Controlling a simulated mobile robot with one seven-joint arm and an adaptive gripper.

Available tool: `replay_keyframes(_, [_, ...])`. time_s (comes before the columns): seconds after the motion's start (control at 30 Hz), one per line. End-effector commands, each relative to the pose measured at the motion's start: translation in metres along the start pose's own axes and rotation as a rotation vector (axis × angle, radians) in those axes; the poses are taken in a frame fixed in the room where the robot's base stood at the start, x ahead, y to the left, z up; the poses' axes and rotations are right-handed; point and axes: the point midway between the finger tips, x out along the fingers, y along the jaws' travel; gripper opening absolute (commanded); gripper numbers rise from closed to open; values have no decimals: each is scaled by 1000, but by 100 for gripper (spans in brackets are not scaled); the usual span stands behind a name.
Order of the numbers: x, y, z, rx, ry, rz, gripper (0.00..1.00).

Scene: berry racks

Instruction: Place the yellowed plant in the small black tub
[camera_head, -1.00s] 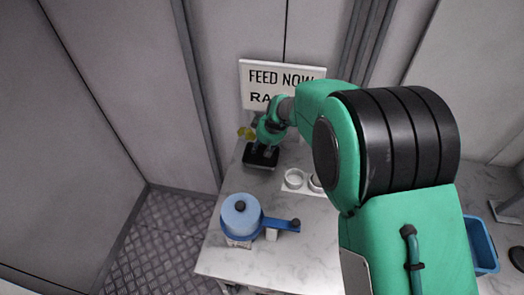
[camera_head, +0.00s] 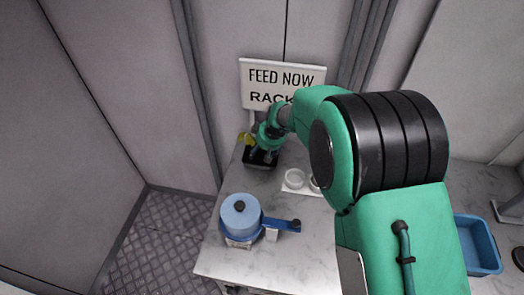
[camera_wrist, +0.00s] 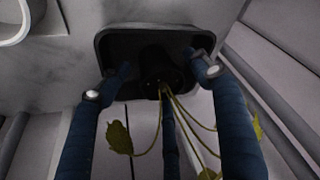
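The yellowed plant is in a dark pot (camera_wrist: 160,68) with thin drooping stems and yellow-green leaves (camera_wrist: 119,138). Its leaves also show in the head view (camera_head: 245,138), left of my gripper. The pot is inside the small black tub (camera_wrist: 112,42); whether it rests on the tub floor is hard to see. The tub (camera_head: 262,166) stands at the back left of the table, partly hidden by my gripper (camera_head: 262,153). In the wrist view my gripper's blue fingers (camera_wrist: 158,64) reach into the tub on either side of the pot, apparently spread with small gaps to it.
A blue pot with a lid and handle (camera_head: 240,215) stands at the front left of the marble table (camera_head: 300,255). White round cups (camera_head: 294,179) in a holder are right of the tub. A blue bin (camera_head: 478,244) is at the right.

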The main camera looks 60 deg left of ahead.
Motion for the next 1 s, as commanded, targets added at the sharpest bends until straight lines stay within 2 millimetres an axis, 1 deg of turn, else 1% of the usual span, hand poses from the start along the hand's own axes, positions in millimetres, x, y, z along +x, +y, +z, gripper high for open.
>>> replay_keyframes(0.27, [-3, 0, -1, 0, 0, 0, 64])
replay_keyframes(0.37, [-10, 0, -2, 0, 1, 1, 64])
replay_keyframes(0.57, [-34, 0, -2, 1, 2, 1, 64])
replay_keyframes(0.8, [-75, 1, -2, 1, 2, 1, 64])
replay_keyframes(1.0, [-104, 0, -2, 0, 1, 0, 64])
